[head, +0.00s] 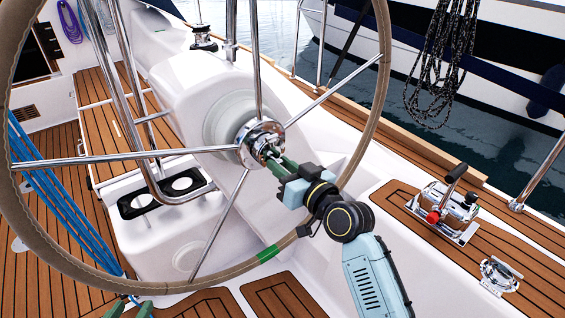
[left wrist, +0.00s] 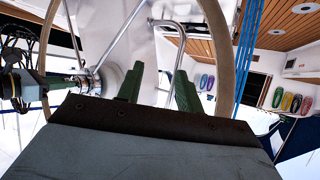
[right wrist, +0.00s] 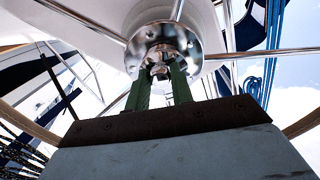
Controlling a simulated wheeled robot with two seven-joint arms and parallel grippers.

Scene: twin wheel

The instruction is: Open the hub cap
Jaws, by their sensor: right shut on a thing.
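The steering wheel's chrome hub (head: 262,138) is at the middle of the head view, with spokes running out to the rim. In the right wrist view the round, polished hub (right wrist: 162,42) has a small cap (right wrist: 160,71) at its centre. My right gripper (head: 274,160) reaches the hub's front; its green fingers (right wrist: 160,78) are shut on the cap, whose gripped edges are partly hidden. My left gripper (head: 130,309) is at the bottom left of the head view, low by the wheel rim. In the left wrist view its fingers (left wrist: 158,85) are apart and empty.
The wheel rim (head: 372,110) and its spokes surround my right gripper. A bent chrome rail (head: 139,120) and blue ropes (head: 62,205) stand at the left. Teak floor (head: 60,250) lies open at left.

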